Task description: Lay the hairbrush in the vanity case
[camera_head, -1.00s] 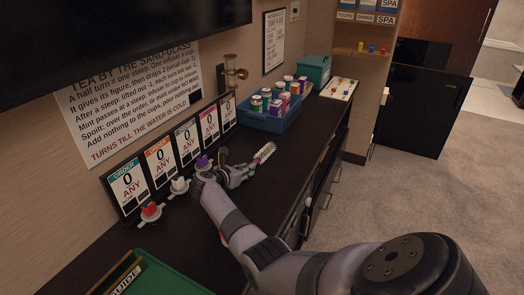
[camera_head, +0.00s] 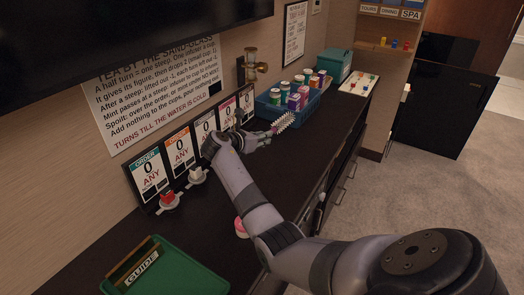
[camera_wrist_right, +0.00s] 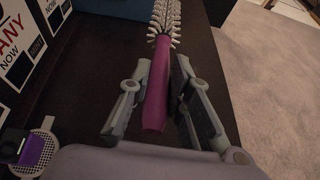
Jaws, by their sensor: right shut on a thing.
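The hairbrush has a magenta handle and pale bristles. In the head view its bristled end (camera_head: 284,122) points right, just in front of the blue crate. My right gripper (camera_head: 262,138) holds it above the dark counter. In the right wrist view the gripper (camera_wrist_right: 163,70) has its fingers on both sides of the hairbrush handle (camera_wrist_right: 154,90), with the bristles pointing away. A closed-looking teal box (camera_head: 337,62) stands at the back of the counter; I cannot tell for sure that it is the vanity case. My left gripper is not in view.
The blue crate (camera_head: 267,112) holds several bottles and boxes. Order signs (camera_head: 150,176) line the wall. A green tray (camera_head: 175,268) and a pink round item (camera_head: 240,228) are nearer. The counter's middle is clear.

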